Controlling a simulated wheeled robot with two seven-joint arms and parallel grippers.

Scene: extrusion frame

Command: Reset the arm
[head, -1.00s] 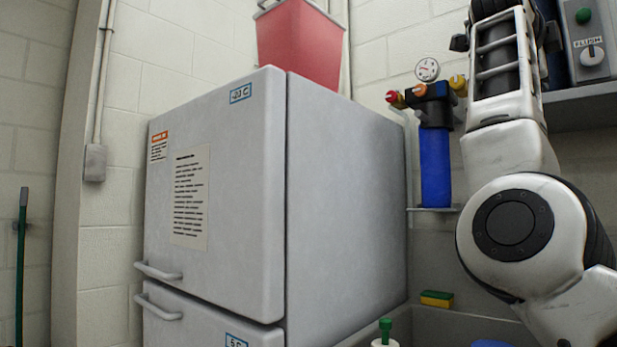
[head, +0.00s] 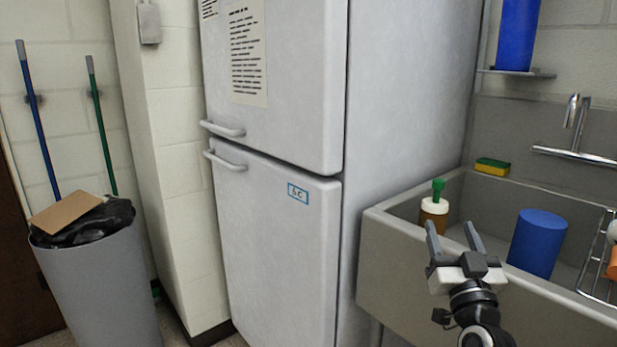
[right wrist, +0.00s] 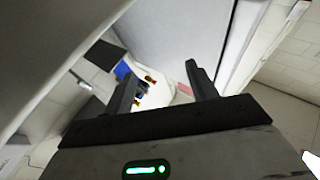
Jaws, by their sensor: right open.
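My right gripper (head: 453,240) is at the lower right of the head view, in front of the grey sink's near wall. Its two fingers point up and are apart, with nothing between them. In the right wrist view my right gripper (right wrist: 163,85) also shows its two dark fingers spread and empty. My left gripper is in neither view.
A grey fridge (head: 275,230) with two doors fills the middle. The sink (head: 395,250) at right holds a brown bottle (head: 433,213), a blue cylinder (head: 537,243) and a wire rack (head: 597,265). A sponge (head: 492,166) lies on its back ledge. A bin (head: 100,285) stands left.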

